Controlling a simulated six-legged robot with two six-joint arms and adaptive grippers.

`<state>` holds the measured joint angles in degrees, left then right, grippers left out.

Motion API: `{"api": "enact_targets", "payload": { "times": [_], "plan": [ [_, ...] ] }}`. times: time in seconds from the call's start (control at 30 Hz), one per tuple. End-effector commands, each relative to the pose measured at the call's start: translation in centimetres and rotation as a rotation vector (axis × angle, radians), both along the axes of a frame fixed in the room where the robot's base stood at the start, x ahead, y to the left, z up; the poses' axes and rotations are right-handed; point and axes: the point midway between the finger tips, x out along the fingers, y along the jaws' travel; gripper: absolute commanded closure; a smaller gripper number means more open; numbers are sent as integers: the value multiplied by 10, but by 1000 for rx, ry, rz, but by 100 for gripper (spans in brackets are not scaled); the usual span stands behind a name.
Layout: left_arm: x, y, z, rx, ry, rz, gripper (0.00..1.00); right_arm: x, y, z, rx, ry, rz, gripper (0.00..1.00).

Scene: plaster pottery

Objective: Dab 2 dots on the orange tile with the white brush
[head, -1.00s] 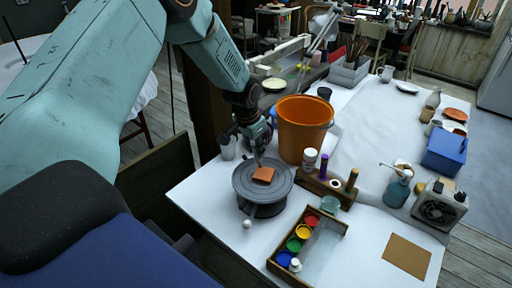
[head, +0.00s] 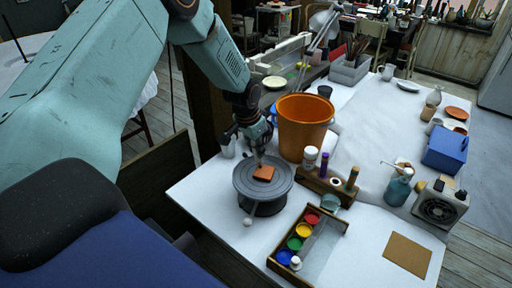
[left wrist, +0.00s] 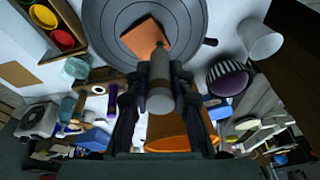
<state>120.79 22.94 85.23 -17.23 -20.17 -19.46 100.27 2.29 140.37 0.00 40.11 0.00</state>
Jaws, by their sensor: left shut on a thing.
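The orange tile (head: 264,173) lies on the round grey turntable (head: 243,184) near the table's front left edge. It also shows in the left wrist view (left wrist: 144,38). My left gripper (head: 259,146) is above the tile, pointing down. In the left wrist view its fingers (left wrist: 158,82) are shut on the white brush (left wrist: 160,95), seen nearly end-on as a pale grey cylinder. The brush's dark tip is over or at the tile's edge; I cannot tell whether it touches. No dot on the tile can be made out. My right gripper is not in view.
An orange bucket (head: 303,125) stands close behind the turntable. A wooden rack (head: 325,189) with bottles is to its right. A paint box (head: 338,226) with several coloured pots is in front. A brown square (head: 407,254) lies at the right. The table's back middle is clear.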

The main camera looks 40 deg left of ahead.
Motion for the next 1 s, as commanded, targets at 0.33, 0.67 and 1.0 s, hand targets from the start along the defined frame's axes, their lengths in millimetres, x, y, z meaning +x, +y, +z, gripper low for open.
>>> {"api": "enact_targets", "payload": {
  "times": [0.33,0.67,1.0],
  "plan": [
    [0,0,2,0,0,0,100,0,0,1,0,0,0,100],
    [0,0,29,0,-1,0,100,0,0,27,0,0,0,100],
    [0,0,47,0,0,0,100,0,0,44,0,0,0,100]
  ]
}}
